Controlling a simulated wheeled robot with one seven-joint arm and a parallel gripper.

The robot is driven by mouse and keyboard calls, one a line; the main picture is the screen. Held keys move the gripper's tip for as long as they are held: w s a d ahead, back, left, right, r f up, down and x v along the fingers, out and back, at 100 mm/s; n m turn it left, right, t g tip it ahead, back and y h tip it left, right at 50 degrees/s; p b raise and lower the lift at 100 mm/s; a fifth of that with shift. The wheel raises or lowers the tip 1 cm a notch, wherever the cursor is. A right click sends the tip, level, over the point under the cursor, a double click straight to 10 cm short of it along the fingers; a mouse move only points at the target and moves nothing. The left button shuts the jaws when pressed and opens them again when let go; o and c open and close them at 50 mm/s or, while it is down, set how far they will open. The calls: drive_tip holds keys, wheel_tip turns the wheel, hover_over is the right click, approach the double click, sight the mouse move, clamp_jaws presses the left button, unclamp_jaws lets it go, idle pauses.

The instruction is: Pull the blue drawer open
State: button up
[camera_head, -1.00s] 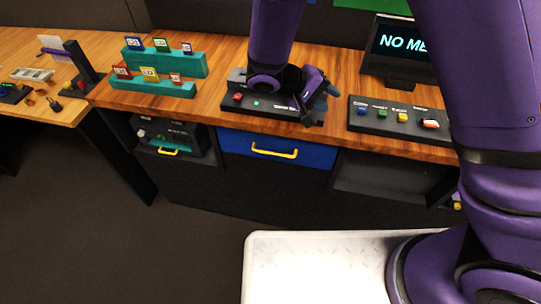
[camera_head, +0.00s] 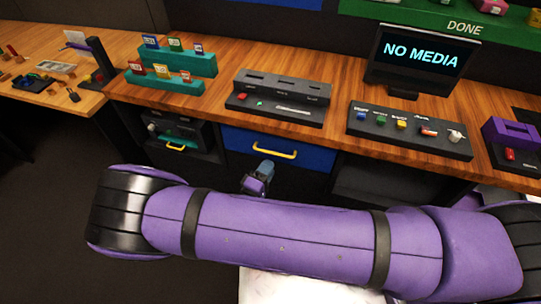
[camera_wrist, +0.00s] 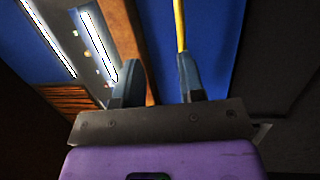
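The blue drawer (camera_head: 312,160) sits under the wooden bench top and looks closed, its front level with the cabinet. Its yellow handle (camera_head: 275,151) runs across the front. My gripper (camera_head: 265,168) is just below the handle's left part, partly hidden behind my purple arm. In the wrist view my gripper (camera_wrist: 158,68) has its two grey-blue fingers apart with nothing held between them. The yellow handle (camera_wrist: 180,25) shows beyond the right fingertip, nearly in line with it; whether they touch cannot be told. The blue drawer front (camera_wrist: 217,45) fills the area behind.
Above the drawer stands a dark panel (camera_head: 283,96) with slots. A button panel (camera_head: 408,132) and a NO MEDIA screen (camera_head: 424,55) are to the right. My arm spans the foreground.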

sight(273, 153)
wheel_tip(273, 153, down, 4)
drive_tip(key=s+a+n+t+y, duration=0.1)
drive_tip(key=s+n+t+y, duration=0.1)
drive_tip(key=n+y, duration=0.1)
drive_tip(key=x, duration=1.1)
drive_tip(key=shift+a+r, duration=0.25)
drive_tip(key=shift+a, duration=0.05)
drive_tip(key=shift+c, duration=0.4)
clamp_jaws()
